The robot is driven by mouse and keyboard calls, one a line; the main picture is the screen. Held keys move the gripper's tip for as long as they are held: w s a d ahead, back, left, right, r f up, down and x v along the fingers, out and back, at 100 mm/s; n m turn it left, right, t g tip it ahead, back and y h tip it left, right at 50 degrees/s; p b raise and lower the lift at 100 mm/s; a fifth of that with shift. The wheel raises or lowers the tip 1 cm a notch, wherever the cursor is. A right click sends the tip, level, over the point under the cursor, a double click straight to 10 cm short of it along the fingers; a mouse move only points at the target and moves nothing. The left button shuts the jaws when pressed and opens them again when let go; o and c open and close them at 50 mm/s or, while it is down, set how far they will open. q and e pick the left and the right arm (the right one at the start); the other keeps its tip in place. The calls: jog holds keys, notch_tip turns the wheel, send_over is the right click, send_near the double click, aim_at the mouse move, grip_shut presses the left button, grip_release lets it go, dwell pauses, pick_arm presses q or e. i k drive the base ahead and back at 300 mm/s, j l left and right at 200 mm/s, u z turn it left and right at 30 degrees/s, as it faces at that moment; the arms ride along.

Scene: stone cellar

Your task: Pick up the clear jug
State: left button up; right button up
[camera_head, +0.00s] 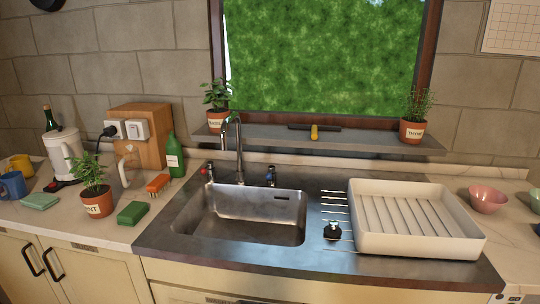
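A clear jug (127,168), see-through with a pale rim and handle, appears to stand on the counter at the left. It is in front of the wooden box with the sockets, behind and to the right of the potted mint plant (95,187). Its outline is faint and its lower part is hard to make out. Neither my left nor my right gripper shows in the head view.
A white kettle (63,152), a green bottle (176,157), an orange brush (158,184) and a green sponge (132,213) stand or lie around the jug. The empty sink (245,215) and a white drying tray (472,240) are to the right.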

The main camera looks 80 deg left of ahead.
aim_at(127, 159)
jog(key=u, duration=3.75)
